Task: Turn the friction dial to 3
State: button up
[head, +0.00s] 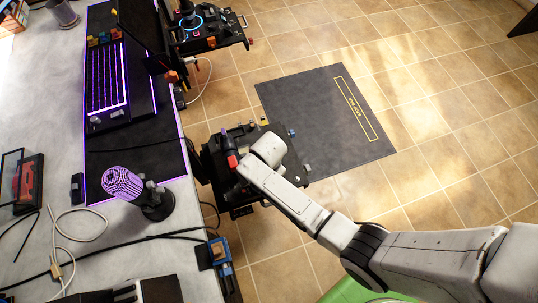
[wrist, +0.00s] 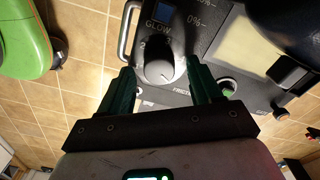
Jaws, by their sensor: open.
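My gripper (wrist: 163,82) is open in the wrist view, with its two dark green fingers apart. A dark round dial (wrist: 160,62) with a pale pointer mark sits between and just beyond the fingertips; I cannot tell whether they touch it. A "2" is printed at its left, and "GLOW" stands above. Lettering beginning "FRICT" is printed below right of the dial, partly hidden by the right finger. In the head view my arm's end hides the fingers and the dial over the black control unit (head: 215,160).
A desk with a keyboard (head: 107,80) and a purple-lit joystick (head: 122,182) stands at left. Tiled floor is open at right.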

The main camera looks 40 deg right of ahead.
jog(key=shift+f, duration=0.25)
jog(key=c, duration=1)
jog(key=shift+c, duration=0.2)
